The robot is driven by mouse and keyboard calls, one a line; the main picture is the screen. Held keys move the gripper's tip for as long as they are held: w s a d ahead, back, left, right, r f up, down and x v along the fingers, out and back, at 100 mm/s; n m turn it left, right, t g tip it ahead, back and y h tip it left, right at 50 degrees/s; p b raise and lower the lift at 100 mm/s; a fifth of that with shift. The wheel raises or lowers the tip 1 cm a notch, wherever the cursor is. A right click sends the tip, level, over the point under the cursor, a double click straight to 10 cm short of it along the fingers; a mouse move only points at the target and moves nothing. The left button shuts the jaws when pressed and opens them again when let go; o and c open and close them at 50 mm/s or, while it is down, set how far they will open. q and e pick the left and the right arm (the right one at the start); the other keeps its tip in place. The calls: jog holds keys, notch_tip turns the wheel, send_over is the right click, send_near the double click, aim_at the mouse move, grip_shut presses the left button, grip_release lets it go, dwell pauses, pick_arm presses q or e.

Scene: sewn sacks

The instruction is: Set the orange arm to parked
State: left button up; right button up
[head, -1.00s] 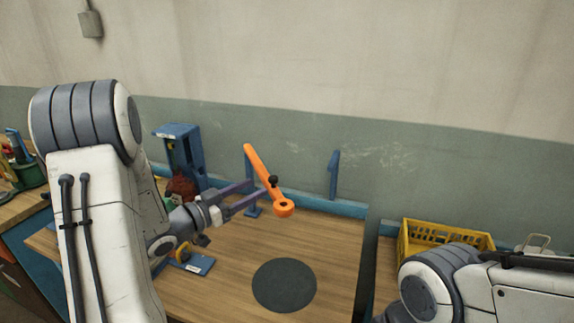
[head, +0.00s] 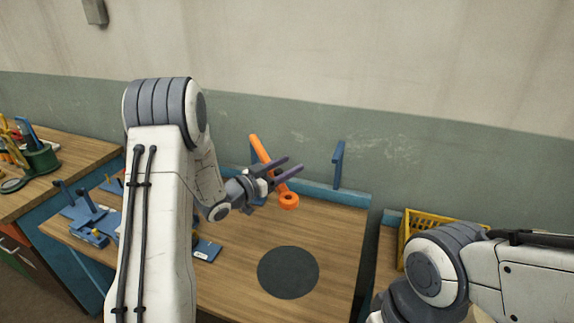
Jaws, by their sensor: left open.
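The orange arm (head: 260,150) stands over the back of the wooden table, tilted, with its upper end to the left and its ringed lower end at the right. A separate blue post (head: 338,165) stands to the right at the table's back edge. My right gripper is out of the picture; only my right arm shows.
A dark round mat (head: 288,272) lies on the table front. Blue fixtures (head: 92,215) stand at the table's left. A yellow crate (head: 424,224) is at the right, behind my right arm. A side bench (head: 75,160) with tools is at far left.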

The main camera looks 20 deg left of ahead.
pick_arm(q)
grip_shut()
dwell(1.4)
